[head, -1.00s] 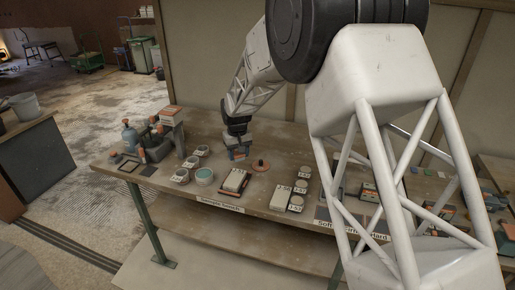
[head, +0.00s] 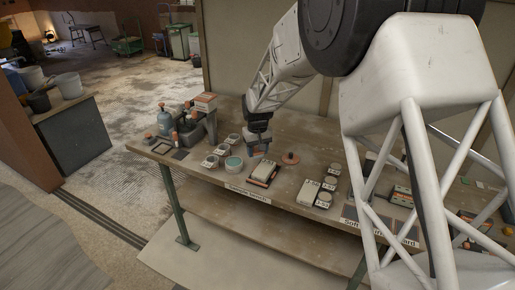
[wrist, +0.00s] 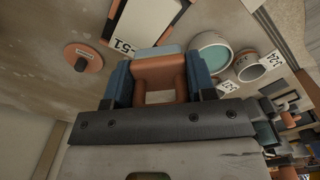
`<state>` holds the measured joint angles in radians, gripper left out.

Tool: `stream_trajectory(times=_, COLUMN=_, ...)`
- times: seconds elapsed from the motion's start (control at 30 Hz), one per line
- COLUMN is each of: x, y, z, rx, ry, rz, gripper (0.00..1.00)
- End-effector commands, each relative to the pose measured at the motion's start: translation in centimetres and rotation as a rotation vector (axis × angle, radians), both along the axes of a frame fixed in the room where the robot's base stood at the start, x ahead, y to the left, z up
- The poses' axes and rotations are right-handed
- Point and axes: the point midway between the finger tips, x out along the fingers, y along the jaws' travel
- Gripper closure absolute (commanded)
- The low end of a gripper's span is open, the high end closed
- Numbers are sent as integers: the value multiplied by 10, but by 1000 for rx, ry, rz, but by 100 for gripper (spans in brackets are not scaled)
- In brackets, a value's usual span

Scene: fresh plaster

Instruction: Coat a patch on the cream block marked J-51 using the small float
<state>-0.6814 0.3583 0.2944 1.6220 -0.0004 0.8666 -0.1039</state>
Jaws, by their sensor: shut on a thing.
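My gripper (wrist: 160,82) is shut on the orange handle (wrist: 160,70) of a small float, between its blue fingers. A pale blue-grey edge of the float shows beyond the handle; its working face is hidden. In the head view my gripper (head: 258,148) hangs above the bench, just behind a cream block (head: 263,171) on a dark and orange base. The wrist view shows this cream block (wrist: 148,20) beyond the float, with a tag partly readable as "51". I cannot tell whether float and block touch. A tub of teal material (head: 233,163) stands left of the block; it also shows in the wrist view (wrist: 213,52).
A red disc with a knob (head: 290,158) lies right of the gripper. Other tagged pale pots (head: 211,161) stand left, and cream pieces (head: 308,191) stand right. A blue bottle (head: 165,122) and tools crowd the left end. Bare bench lies behind the gripper.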

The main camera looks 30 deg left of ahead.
Motion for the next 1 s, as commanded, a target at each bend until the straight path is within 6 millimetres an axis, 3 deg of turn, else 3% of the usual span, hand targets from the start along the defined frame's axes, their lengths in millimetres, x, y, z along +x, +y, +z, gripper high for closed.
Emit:
stream_trajectory(times=0.7, x=0, y=0, z=-69, rx=-1, ry=1, rz=0, gripper=68)
stream_trajectory(times=0.8, x=0, y=-10, z=-69, rx=-1, ry=1, rz=-1, gripper=76)
stream_trajectory(times=1.0, x=0, y=-26, z=-71, rx=-1, ry=1, rz=-1, gripper=75)
